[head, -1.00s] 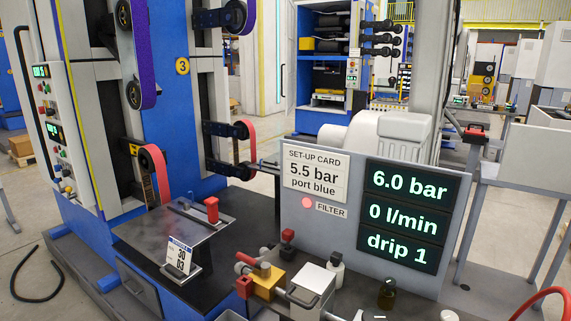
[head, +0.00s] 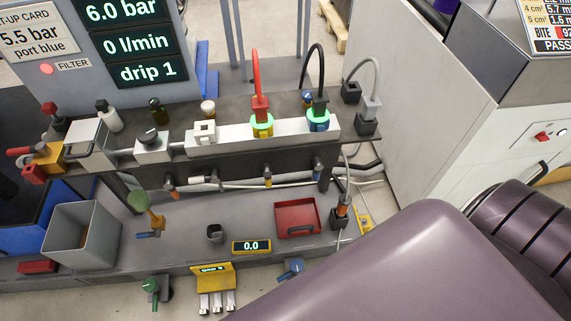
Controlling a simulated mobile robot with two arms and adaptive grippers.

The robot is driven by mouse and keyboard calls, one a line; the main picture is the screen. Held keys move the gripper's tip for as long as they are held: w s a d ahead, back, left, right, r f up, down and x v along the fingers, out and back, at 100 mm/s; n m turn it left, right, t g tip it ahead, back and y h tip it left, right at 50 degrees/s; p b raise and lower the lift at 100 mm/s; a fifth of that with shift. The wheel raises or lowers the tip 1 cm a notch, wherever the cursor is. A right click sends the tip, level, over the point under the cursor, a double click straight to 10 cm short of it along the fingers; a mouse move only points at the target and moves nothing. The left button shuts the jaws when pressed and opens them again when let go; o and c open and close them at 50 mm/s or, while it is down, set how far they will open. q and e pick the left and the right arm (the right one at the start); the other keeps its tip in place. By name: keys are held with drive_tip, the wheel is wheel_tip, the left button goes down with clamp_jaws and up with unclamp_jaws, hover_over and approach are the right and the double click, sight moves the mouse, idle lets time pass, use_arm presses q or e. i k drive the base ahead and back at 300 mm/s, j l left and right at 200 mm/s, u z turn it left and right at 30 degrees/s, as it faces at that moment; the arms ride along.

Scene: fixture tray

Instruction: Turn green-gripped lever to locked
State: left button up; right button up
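A lever with a green grip (head: 150,287) shows in the head view at the lower left, at the bench's front edge beside a dark mount. Its grip tilts and its end points down; I cannot read a locked mark or tell its setting. A green oval paddle (head: 139,201) on an orange fitting stands further back on the lower shelf, near a small blue handle. A blue-handled lever (head: 292,269) sits along the same front edge, to the right of the green one. Neither of my grippers is in view.
A grey bin (head: 82,240) stands left of the paddle. A red tray (head: 297,217) and a yellow-framed display reading 0.0 (head: 251,246) lie on the lower shelf. A yellow holder (head: 213,277) stands between the levers. A mauve shape, likely my arm, covers the lower right.

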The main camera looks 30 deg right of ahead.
sight(156, 294)
drive_tip(key=k+l+z, duration=0.2)
drive_tip(key=l+u, duration=0.1)
drive_tip(key=u, duration=1.15)
